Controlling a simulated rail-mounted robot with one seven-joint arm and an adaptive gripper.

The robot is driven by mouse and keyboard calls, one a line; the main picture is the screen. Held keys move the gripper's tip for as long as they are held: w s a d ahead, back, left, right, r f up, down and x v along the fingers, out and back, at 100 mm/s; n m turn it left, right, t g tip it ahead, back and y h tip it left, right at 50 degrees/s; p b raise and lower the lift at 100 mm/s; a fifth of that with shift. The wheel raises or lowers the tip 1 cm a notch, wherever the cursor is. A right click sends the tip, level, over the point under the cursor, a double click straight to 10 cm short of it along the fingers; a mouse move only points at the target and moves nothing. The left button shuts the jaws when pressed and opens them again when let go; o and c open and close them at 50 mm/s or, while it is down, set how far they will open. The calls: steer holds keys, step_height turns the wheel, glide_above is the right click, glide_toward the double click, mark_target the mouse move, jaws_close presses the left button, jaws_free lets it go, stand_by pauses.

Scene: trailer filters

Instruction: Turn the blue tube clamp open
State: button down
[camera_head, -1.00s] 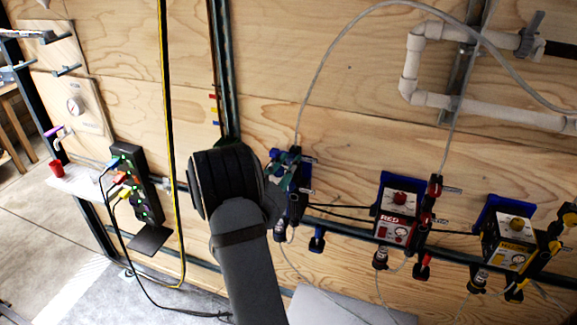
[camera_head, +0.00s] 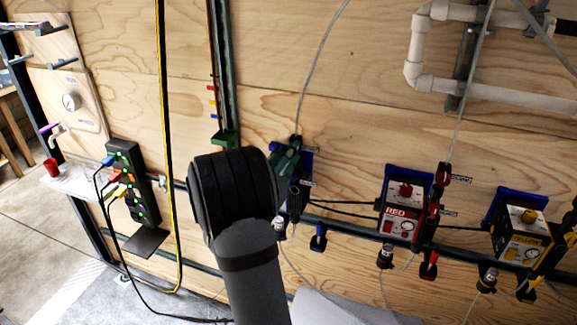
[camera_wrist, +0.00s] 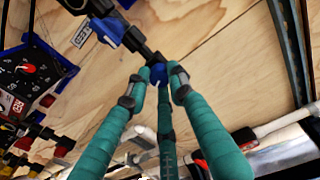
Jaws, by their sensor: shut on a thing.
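The blue tube clamp (camera_wrist: 157,74) shows in the wrist view as a small blue part at the end of a dark fitting. My gripper (camera_wrist: 160,71) has teal fingers, and their tips close around the clamp from both sides. In the head view, my gripper (camera_head: 286,160) is at the blue station on the wall, partly behind my dark wrist. The clamp cannot be made out there, and its exact turn angle is unclear.
A red-labelled box (camera_head: 402,208) and a yellow-labelled box (camera_head: 515,238) hang to the right along a dark rail. White pipes (camera_head: 480,92) run above. A power strip (camera_head: 133,182) with cables and a yellow-black hose (camera_head: 168,150) are at left.

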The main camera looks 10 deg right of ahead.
steer(key=n+b, duration=0.2)
steer(key=n, duration=0.1)
steer(key=shift+a, duration=0.1)
steer(key=n+b, duration=0.2)
steer(key=n, duration=0.1)
steer(key=shift+r+n, duration=0.15)
steer(key=shift+n, duration=0.25)
steer(key=n+t+b, duration=0.1)
steer(key=n, duration=0.5)
steer(key=shift+r, duration=0.1)
steer(key=shift+n+y, duration=0.3)
steer(key=c, duration=1.9)
jaws_free()
steer(key=o, duration=0.4)
steer(key=shift+f, duration=0.2)
